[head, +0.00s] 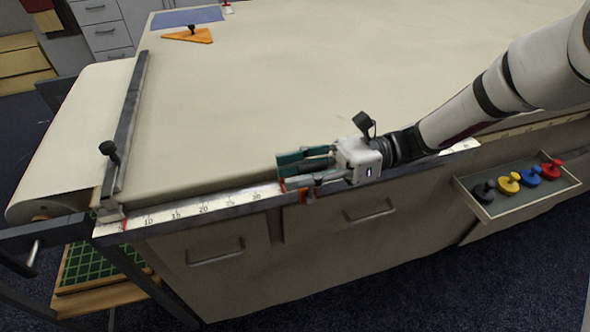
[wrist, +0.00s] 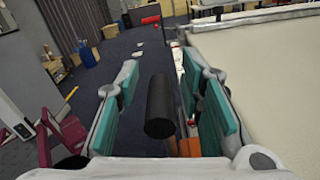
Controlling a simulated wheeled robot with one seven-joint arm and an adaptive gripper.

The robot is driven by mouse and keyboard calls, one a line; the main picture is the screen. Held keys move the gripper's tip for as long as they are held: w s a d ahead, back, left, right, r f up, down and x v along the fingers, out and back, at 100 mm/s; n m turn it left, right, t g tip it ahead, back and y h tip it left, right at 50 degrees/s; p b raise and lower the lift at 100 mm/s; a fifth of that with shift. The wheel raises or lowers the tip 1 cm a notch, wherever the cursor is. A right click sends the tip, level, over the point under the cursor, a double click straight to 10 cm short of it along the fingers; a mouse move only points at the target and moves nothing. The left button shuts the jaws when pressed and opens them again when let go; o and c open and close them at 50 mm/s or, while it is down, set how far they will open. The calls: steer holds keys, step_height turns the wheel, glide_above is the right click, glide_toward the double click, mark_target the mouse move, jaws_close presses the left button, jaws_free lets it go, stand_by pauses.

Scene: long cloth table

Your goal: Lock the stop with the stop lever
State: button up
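An orange stop (head: 307,196) sits on the white ruler rail (head: 225,202) along the table's front edge, mostly hidden by my gripper in the head view. My gripper (head: 290,172) is low over this edge, its fingers pointing left along the rail. In the wrist view, a black cylindrical handle (wrist: 160,106), which looks like the stop lever, lies between my open fingers (wrist: 163,105). Gaps show on both sides of it. An orange part (wrist: 188,147) shows below it to the right. Whether the lever is locked cannot be told.
A grey bar (head: 128,120) with a black knob crosses the table's left end. A tray (head: 530,205) with several coloured knobbed weights hangs at the front right. An orange triangle (head: 188,36) and a blue sheet (head: 187,17) lie at the back. The cloth middle is clear.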

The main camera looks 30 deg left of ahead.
steer(key=shift+s+a, duration=0.15)
steer(key=shift+s, duration=0.05)
jaws_close()
steer(key=shift+s+d, duration=0.1)
steer(key=shift+d, duration=0.1)
steer(key=s+d+f+n+p, duration=0.4)
steer(key=s+d+f+n, duration=0.1)
steer(key=n, duration=0.4)
steer(key=shift+d+f, duration=0.5)
steer(key=shift+f, duration=0.05)
stand_by(0.4)
steer(key=shift+f, duration=0.1)
stand_by(0.4)
jaws_free()
